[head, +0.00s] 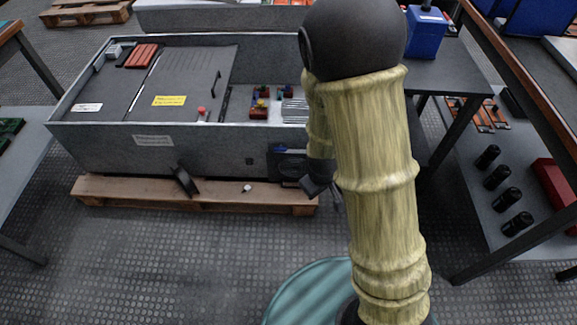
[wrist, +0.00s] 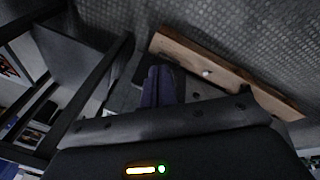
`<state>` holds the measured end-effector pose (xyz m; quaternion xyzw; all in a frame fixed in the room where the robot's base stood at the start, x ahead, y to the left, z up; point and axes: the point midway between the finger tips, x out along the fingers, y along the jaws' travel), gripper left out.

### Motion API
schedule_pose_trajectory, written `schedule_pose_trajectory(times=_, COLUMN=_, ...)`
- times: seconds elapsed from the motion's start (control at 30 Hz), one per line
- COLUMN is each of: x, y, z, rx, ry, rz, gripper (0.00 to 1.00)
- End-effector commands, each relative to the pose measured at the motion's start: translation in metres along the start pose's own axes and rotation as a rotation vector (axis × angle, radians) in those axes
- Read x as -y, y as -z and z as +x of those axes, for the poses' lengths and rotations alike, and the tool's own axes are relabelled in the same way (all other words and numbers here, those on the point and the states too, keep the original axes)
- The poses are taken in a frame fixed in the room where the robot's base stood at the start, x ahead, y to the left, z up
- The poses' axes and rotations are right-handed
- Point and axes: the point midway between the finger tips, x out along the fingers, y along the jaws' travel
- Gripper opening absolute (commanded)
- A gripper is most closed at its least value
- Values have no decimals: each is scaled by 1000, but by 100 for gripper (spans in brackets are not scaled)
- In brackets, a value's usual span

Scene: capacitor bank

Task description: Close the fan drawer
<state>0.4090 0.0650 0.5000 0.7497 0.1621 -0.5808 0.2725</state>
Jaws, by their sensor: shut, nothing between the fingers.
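The grey metal cabinet (head: 110,148) lies on a wooden pallet. A small dark unit (head: 288,165) at the lower right of its front looks like the fan drawer. My arm hides its right side, and I cannot tell how far it stands out. My gripper (head: 318,190) is low, just right of this unit; whether they touch is unclear. In the wrist view my gripper's dark fingers (wrist: 160,86) are together and empty, near the end of the pallet, with a dark surface of the cabinet beside and below them.
The pallet (head: 130,190) sticks out along the cabinet's front, with a small white object (head: 247,188) on it. A black bracket-like piece (head: 185,180) leans at the front. A bench with a shelf of black cylinders (head: 497,177) stands right. The floor in front is clear.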

Motion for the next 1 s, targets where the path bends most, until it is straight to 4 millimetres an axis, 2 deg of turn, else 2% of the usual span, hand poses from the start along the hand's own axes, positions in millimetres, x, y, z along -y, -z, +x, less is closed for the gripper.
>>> schedule_pose_trajectory(times=0.03, x=9, y=-1, z=26, rx=13, ry=-28, rz=-78, gripper=0)
schedule_pose_trajectory(times=0.2, x=20, y=-1, z=83, rx=43, ry=-164, rz=-354, gripper=0)
schedule_pose_trajectory(times=0.4, x=25, y=-1, z=138, rx=98, ry=-372, rz=-718, gripper=0)
schedule_pose_trajectory(times=0.5, x=25, y=2, z=158, rx=133, ry=-495, rz=-914, gripper=0)
schedule_pose_trajectory(times=0.73, x=28, y=21, z=186, rx=235, ry=-835, rz=-1379, gripper=0)
schedule_pose_trajectory(times=0.87, x=38, y=40, z=190, rx=308, ry=-1069, rz=-1635, gripper=0)
schedule_pose_trajectory(times=1.0, x=55, y=61, z=185, rx=393, ry=-1331, rz=-1862, gripper=0)
